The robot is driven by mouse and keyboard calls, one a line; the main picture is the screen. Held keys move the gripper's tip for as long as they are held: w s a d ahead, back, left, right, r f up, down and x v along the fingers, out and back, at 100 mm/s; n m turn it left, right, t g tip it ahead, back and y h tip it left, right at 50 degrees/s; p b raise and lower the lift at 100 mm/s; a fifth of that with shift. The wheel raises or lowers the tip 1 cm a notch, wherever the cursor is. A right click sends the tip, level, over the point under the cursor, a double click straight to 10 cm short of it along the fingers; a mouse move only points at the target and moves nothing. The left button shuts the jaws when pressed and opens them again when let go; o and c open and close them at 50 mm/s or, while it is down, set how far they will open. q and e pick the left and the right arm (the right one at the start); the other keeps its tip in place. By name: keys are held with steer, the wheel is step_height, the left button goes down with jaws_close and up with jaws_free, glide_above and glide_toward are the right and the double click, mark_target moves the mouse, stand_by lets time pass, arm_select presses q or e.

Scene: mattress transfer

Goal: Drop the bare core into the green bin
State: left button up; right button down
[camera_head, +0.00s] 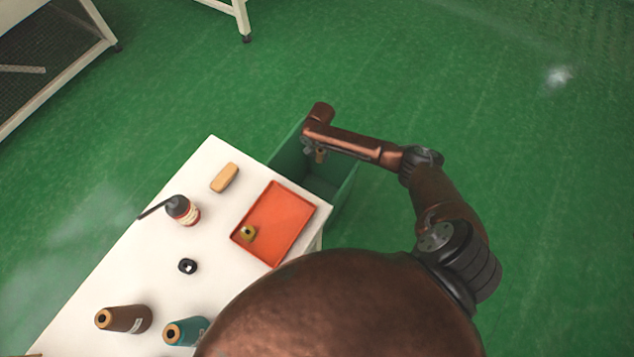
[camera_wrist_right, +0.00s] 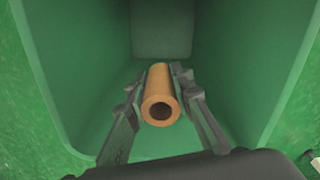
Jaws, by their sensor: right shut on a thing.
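The green bin (camera_head: 346,181) stands on the floor against the far right end of the white table. The bare core (camera_wrist_right: 161,96) is a tan cardboard tube with a hollow end. My right gripper (camera_head: 315,153) is over the bin's opening, and the core (camera_head: 320,157) shows small beneath it in the head view. In the right wrist view my right gripper (camera_wrist_right: 160,98) has its fingers closed on both sides of the core. The bin's inner walls (camera_wrist_right: 75,60) surround the core there. My left gripper is not in view.
Open green floor lies beyond.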

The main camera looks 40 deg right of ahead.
steer(key=c, duration=1.6)
jaws_free()
steer(key=shift+r, duration=0.15)
step_height(320, 180, up, 12)
steer(key=shift+f, duration=0.1)
